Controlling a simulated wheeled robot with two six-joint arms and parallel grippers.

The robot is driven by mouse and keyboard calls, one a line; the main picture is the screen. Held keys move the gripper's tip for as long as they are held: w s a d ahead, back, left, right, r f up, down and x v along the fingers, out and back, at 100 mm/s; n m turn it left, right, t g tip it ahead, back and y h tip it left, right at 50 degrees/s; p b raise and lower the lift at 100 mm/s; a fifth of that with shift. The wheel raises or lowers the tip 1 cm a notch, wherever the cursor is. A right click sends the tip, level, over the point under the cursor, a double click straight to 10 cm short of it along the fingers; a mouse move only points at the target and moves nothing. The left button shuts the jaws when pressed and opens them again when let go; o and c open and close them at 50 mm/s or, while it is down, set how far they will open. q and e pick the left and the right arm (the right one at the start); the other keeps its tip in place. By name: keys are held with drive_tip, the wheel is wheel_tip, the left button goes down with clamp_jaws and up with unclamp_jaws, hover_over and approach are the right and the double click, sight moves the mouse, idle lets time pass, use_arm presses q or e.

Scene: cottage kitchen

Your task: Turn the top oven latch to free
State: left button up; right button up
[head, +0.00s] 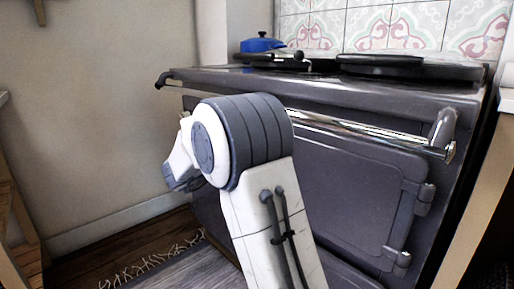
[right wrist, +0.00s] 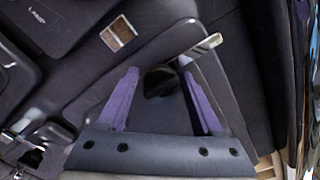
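The dark grey-purple oven range (head: 350,190) fills the middle and right of the head view. In the right wrist view, a latch with a dark round hub (right wrist: 160,82) and a silver lever (right wrist: 201,48) sits on the oven front. The lever points up and to the right. My right gripper (right wrist: 160,73) is open, its two purple fingers on either side of the hub; I cannot tell whether they touch it. In the head view, my arm hides the latch, and the fingertips cannot be made out. My left gripper is not in view.
A chrome rail (head: 370,132) runs along the oven front above a hinged door (head: 345,190). A blue pot (head: 262,44) stands on top near dark hob lids (head: 380,65). A fringed rug (head: 190,268) lies on the floor. A small framed plate (right wrist: 117,33) shows near the latch.

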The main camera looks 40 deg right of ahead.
drive_tip(key=shift+a, duration=0.1)
drive_tip(key=a+p, duration=0.3)
drive_tip(key=a, duration=0.7)
drive_tip(key=shift+s+a, duration=0.15)
drive_tip(key=shift+s, duration=0.25)
